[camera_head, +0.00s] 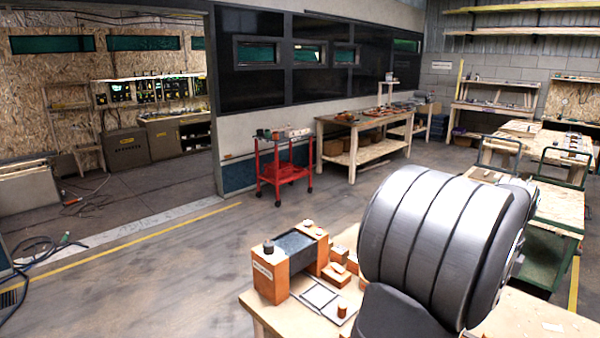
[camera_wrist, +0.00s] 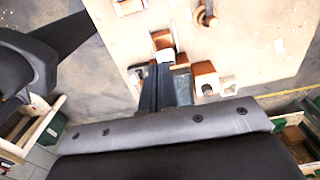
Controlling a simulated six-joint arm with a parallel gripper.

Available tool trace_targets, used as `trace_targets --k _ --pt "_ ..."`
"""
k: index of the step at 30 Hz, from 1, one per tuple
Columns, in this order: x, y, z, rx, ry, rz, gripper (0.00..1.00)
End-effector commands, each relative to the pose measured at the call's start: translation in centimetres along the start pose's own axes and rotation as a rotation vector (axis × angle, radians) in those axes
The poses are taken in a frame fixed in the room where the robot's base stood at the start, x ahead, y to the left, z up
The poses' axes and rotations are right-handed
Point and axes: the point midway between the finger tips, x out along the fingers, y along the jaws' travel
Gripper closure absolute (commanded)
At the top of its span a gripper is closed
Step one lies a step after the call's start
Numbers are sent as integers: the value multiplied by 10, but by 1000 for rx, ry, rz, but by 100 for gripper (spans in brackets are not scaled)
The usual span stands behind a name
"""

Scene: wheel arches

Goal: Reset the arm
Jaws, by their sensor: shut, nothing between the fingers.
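My gripper (camera_wrist: 163,68) shows in the wrist view as dark fingers close together, with nothing seen between them. It is over the pale wooden table (camera_wrist: 245,50), near several small orange and white blocks (camera_wrist: 206,78); I cannot tell its height above them. My own grey arm fills the right middle of the head view and hides part of the table; the gripper is not seen there. On the table's left part stands an orange block structure (camera_head: 269,280) with a dark grey piece (camera_head: 294,248) between its uprights and a dark cylinder (camera_head: 268,246) on top.
Beside it lie a flat framed tray (camera_head: 318,297), small orange blocks (camera_head: 336,275) and an orange peg (camera_head: 342,309). A red cart (camera_head: 284,170) and a wooden workbench (camera_head: 355,150) stand farther back. Green carts (camera_head: 548,232) are close on the right.

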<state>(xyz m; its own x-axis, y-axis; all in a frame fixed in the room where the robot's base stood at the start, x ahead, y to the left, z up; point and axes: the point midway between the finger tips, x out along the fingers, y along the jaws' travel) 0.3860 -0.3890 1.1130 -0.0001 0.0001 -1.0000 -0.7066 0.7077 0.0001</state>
Motion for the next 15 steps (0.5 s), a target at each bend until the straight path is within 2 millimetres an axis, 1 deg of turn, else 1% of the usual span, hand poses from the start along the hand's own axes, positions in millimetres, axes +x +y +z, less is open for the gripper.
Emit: trace_targets --k 1,3,8,10,15 --pt "-10 1 -5 2 0 -4 100" --pt "-23 3 -10 1 0 -4 100" --pt "-48 10 -21 1 0 -3 100" --pt "-36 10 -20 -1 0 5 100" --pt "-21 10 -20 -1 0 1 100"
